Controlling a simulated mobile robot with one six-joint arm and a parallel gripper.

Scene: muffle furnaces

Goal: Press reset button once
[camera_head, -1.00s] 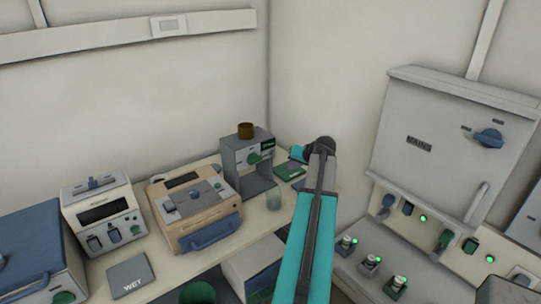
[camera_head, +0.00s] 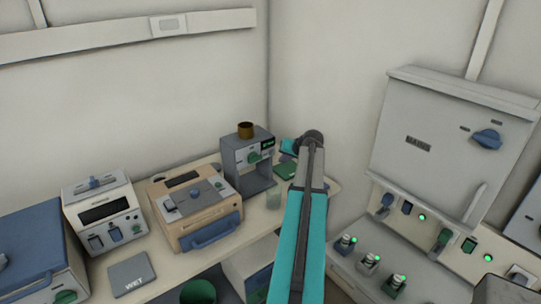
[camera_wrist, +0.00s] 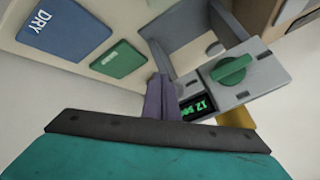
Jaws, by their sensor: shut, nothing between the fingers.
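No button marked reset can be read in either view. A grey machine (camera_head: 247,160) with a brown cup on top stands at the counter's back corner. Its front panel has a green knob (camera_wrist: 231,70) and a lit display (camera_wrist: 198,107) with green characters, partly cut off by my gripper in the wrist view. Small marks sit near the panel's corners, too small to identify. My gripper (camera_wrist: 161,98) has its purple fingers together, empty, just left of the panel in the wrist view. Contact cannot be told. In the head view the fingertips are hidden.
A green pad (camera_wrist: 118,59) and a blue DRY pad (camera_wrist: 65,32) lie near the fingers. A wall cabinet (camera_head: 445,150) and switch panel are on the right.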

